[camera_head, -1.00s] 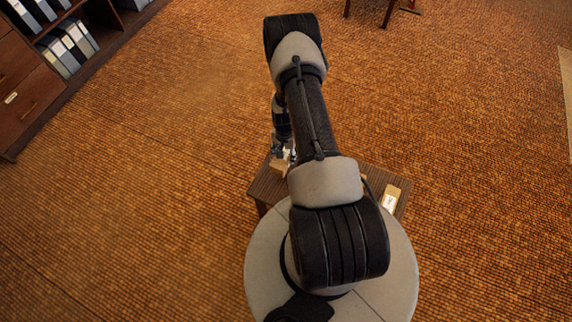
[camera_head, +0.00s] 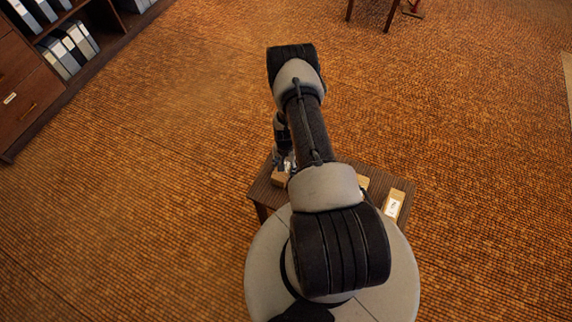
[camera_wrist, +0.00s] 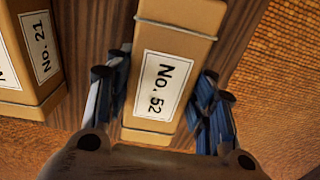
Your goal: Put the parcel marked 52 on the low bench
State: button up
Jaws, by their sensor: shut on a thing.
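The parcel marked 52 (camera_wrist: 165,85) is a tan box with a white label reading "No. 52" and a thin band. In the wrist view it lies between the two fingers of my gripper (camera_wrist: 163,104), which is shut on it. In the head view my gripper (camera_head: 284,163) is at the left part of a small dark wooden table (camera_head: 262,190), partly hidden by my arm. A tan parcel (camera_head: 279,180) shows at its fingertips. I cannot tell whether the held parcel touches the tabletop, or whether this table is the low bench.
A parcel marked 21 (camera_wrist: 42,45) stands left of the held one in the wrist view. A labelled parcel (camera_head: 394,205) lies at the table's right. Dark shelving with binders (camera_head: 66,56) stands upper left, and furniture legs (camera_head: 388,16) show at the top. The orange floor is clear.

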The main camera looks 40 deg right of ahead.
jog(key=o, duration=1.4)
jog(key=shift+f, duration=0.1)
jog(key=w+a+r+n+t+p, duration=0.1)
jog(key=w+a+r+n, duration=0.15)
jog(key=r, duration=1.25)
jog(key=w+a+r+n+p, duration=0.1)
jog(key=w+a+r+p, duration=0.15)
jog(key=r, duration=1.25)
jog(key=w+a+r+n+t+p, duration=0.15)
jog(key=a+r, duration=0.25)
jog(key=r, duration=1.1)
jog(key=s+a+r+n+t, duration=0.1)
jog(key=s+a+r+n, duration=0.2)
jog(key=s+a+r, duration=0.5)
jog(key=s+a+r+n+t, duration=0.1)
jog(key=s+a+r+n, duration=0.25)
jog(key=s+r, duration=0.45)
jog(key=s+a+r+n, duration=0.2)
jog(key=s+a+r, duration=0.1)
jog(key=s, duration=0.2)
jog(key=shift+s+a+r+b, duration=0.15)
jog(key=shift+s+b, duration=0.2)
